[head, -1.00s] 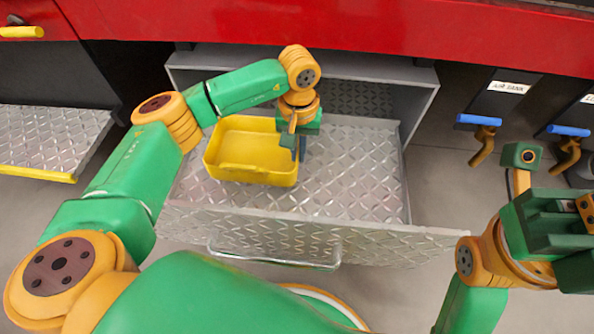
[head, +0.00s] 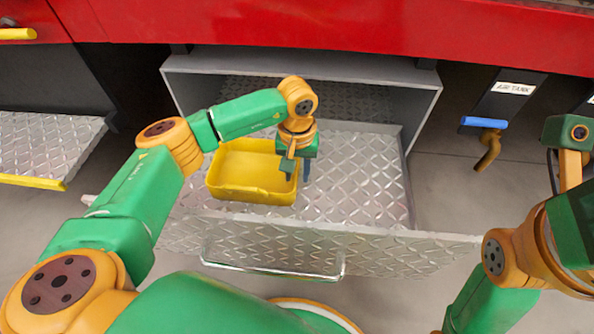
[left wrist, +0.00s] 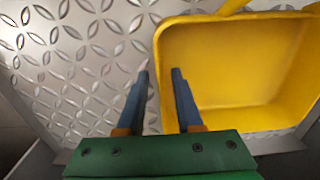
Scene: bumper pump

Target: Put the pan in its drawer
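The yellow pan (head: 236,186), an open rectangular tray, lies inside the pulled-out drawer of grey diamond plate (head: 365,185), on the left part of its floor. My left gripper (head: 297,172) is at the pan's right wall, pointing down. In the left wrist view the two blue fingers (left wrist: 160,75) are apart. One is over the bare drawer floor (left wrist: 75,60), the other over the pan (left wrist: 240,65), with the pan's wall between them. I cannot tell whether they touch it. My right gripper (head: 582,215) is cut off at the right edge; its fingers are hidden.
The drawer's front panel (head: 280,240) and handle (head: 275,270) face me. A grey housing (head: 300,65) covers the drawer's back. A blue-handled valve (head: 484,123) hangs at right below an air tank label. Another plated drawer (head: 45,145) stands at left. The drawer's right part is clear.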

